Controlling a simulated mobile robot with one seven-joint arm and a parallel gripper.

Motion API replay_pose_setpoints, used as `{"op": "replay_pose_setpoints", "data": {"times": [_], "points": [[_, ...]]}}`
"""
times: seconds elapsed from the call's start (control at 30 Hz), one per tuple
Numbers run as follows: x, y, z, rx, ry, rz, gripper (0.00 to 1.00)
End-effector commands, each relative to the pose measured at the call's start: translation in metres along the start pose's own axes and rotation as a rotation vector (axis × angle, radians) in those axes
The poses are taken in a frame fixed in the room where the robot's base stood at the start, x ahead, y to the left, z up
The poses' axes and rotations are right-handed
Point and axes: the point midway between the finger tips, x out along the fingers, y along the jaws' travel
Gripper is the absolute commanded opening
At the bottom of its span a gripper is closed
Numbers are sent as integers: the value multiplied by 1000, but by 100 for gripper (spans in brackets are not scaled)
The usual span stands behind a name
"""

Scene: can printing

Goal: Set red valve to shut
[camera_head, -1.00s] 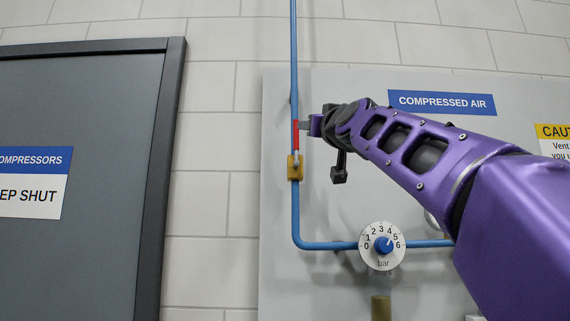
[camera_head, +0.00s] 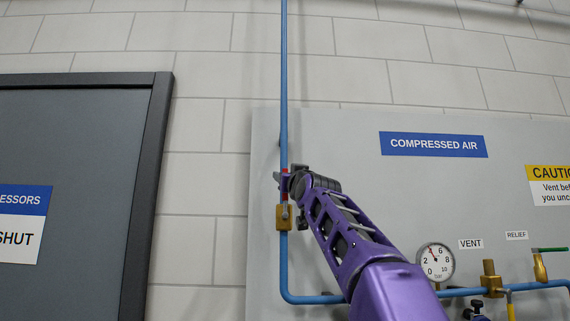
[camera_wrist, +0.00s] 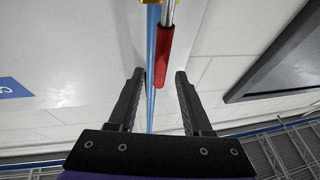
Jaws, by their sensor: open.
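The red valve has a brass body (camera_head: 284,218) on the vertical blue pipe (camera_head: 284,90). Its red handle lies along the pipe, above the body, mostly hidden by my gripper in the head view. In the wrist view the red handle (camera_wrist: 165,55) and its silver lever (camera_wrist: 167,12) run beside the blue pipe. My gripper (camera_wrist: 160,75) is open, with one finger on each side of the handle and pipe. The handle's end lies around the gap between the fingertips. Contact with either finger cannot be seen.
A grey door (camera_head: 65,170) stands at the left. The panel at the right carries a COMPRESSED AIR sign (camera_head: 433,145), a round gauge (camera_head: 436,262), a brass vent valve (camera_head: 491,278) and a green-handled relief valve (camera_head: 541,265). The blue pipe turns right near the bottom.

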Motion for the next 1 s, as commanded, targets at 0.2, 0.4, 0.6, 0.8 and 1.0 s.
{"op": "replay_pose_setpoints", "data": {"times": [0.2, 0.4, 0.6, 0.8, 1.0], "points": [[20, 0, -2, 0, 0, 0, 50], [23, 0, 0, 0, 0, 1, 50], [23, 0, 0, 0, 0, 0, 50], [23, 0, 0, 0, 0, 0, 15], [23, 0, 0, 0, 0, 0, 0]]}}
